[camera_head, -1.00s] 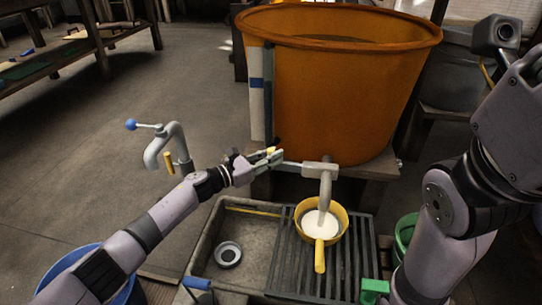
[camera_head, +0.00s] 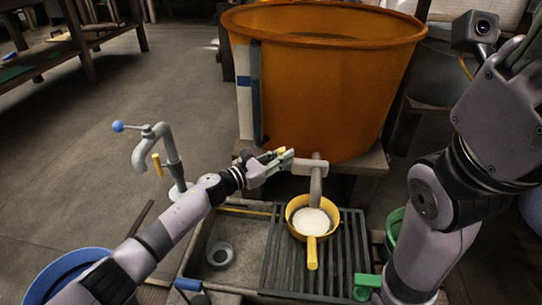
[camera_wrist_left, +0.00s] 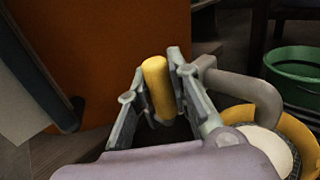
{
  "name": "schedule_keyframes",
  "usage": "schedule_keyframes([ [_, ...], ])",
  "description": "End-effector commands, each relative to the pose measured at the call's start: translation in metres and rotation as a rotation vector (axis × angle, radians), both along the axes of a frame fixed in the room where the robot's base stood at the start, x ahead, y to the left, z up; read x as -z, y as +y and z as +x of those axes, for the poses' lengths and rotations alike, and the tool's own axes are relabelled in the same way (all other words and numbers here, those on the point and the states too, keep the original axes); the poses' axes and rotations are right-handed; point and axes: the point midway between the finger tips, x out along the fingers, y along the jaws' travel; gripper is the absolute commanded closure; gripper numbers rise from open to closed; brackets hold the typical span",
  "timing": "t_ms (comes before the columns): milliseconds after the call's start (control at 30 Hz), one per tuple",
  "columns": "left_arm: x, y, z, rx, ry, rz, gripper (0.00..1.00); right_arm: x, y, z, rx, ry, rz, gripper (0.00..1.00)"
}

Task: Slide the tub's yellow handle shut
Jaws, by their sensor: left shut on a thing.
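The orange tub (camera_head: 325,95) stands on a wooden stand, with a grey tap (camera_head: 316,180) low on its front. My left gripper (camera_head: 279,158) is beside the tap's crosspiece, at its left end, close to it. In the left wrist view the yellow handle (camera_wrist_left: 158,88) stands upright between the fingers of my left gripper (camera_wrist_left: 155,80), which is shut on it. In the head view the fingers mostly hide the handle. The tap's spout points down over a yellow ladle (camera_head: 313,222) holding something white.
A stone basin (camera_head: 203,238) with a dark slatted grate (camera_head: 345,260) lies below the tap. A grey standing faucet (camera_head: 168,150) with a blue knob is at left. Green (camera_head: 392,232) and blue (camera_head: 58,275) buckets flank the basin.

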Motion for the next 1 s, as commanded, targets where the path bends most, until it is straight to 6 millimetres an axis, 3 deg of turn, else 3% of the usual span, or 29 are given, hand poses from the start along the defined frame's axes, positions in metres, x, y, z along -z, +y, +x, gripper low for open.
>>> schedule_keyframes([
  [200, 0.0, -0.005, -0.002, 0.009, -0.002, 0.0, 1.0, 0.0, 0.0, 0.0, 0.0, 0.001, 0.0, 0.63],
  [233, -0.001, -0.005, -0.002, 0.009, -0.003, 0.0, 0.8, 0.0, 0.0, 0.0, 0.0, 0.001, 0.0, 0.63],
  [533, -0.001, -0.004, -0.002, 0.007, -0.002, -0.001, 0.6, 0.0, 0.0, 0.0, 0.0, 0.001, 0.0, 0.63],
  [867, 0.0, -0.001, -0.002, 0.004, -0.001, 0.0, 0.6, 0.0, 0.0, 0.001, -0.002, 0.004, 0.003, 0.63],
  [1000, 0.0, 0.01, -0.009, 0.002, -0.001, 0.001, 0.6, 0.0, 0.0, 0.001, -0.002, 0.003, 0.002, 0.63],
])
